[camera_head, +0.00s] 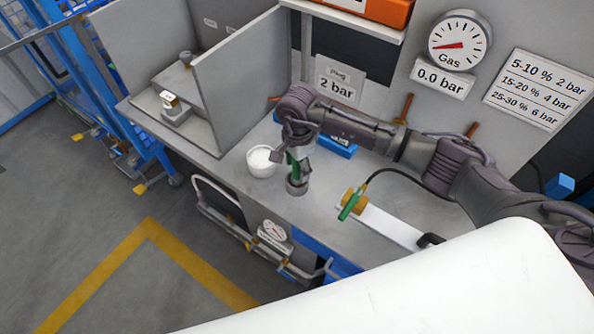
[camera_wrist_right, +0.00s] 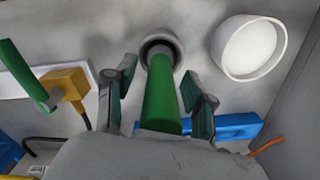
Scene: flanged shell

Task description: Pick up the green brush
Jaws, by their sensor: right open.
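The green brush (camera_wrist_right: 161,98) stands with its green handle up in a round grey holder (camera_wrist_right: 160,46). In the head view its handle (camera_head: 294,164) shows in part below my right wrist, above the holder (camera_head: 297,186). My right gripper (camera_head: 291,154) is over it from above. In the right wrist view the two fingers of the right gripper (camera_wrist_right: 158,88) are apart, one on each side of the handle, with gaps visible. The brush's lower end is hidden in the holder. My left gripper is not in view.
A white bowl (camera_head: 262,162) stands close beside the holder. A blue object (camera_head: 338,147) lies behind. To the right, a green-handled piece (camera_head: 349,204) with a yellow fitting and cable sits at a white bar (camera_head: 390,227). A grey partition (camera_head: 240,80) rises to the left.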

